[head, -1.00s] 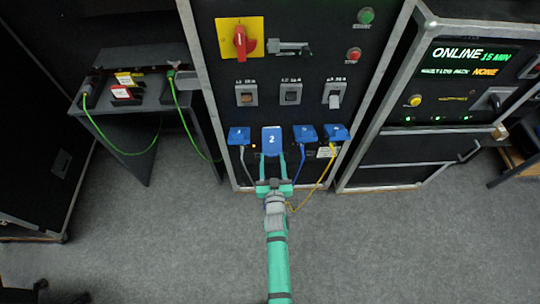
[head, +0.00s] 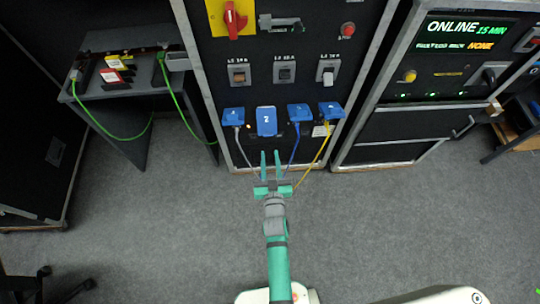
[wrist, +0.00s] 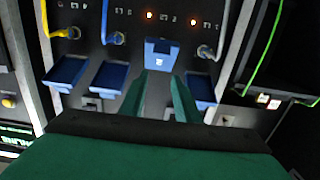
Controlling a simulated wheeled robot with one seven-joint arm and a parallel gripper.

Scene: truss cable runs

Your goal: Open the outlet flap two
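Outlet flap two (head: 267,121) is a blue lid marked 2 on the black panel, second from left in the row. It hangs down flat over its outlet, with no cable coming from it. In the wrist view, which is upside down, it shows (wrist: 161,54) beyond my fingertips. My gripper (head: 270,153) is in front of and below the flap, apart from it. Its two green fingers point at the panel with an empty gap between them, also seen in the wrist view (wrist: 162,88). The outlet behind the flap is hidden.
Neighbouring blue flaps (head: 233,114), (head: 299,112) and (head: 331,109) are tilted up, with white, blue and yellow cables hanging below. Breaker switches (head: 284,72) sit above. A side table (head: 122,92) with green cables stands left. The floor (head: 200,220) before the panel is clear.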

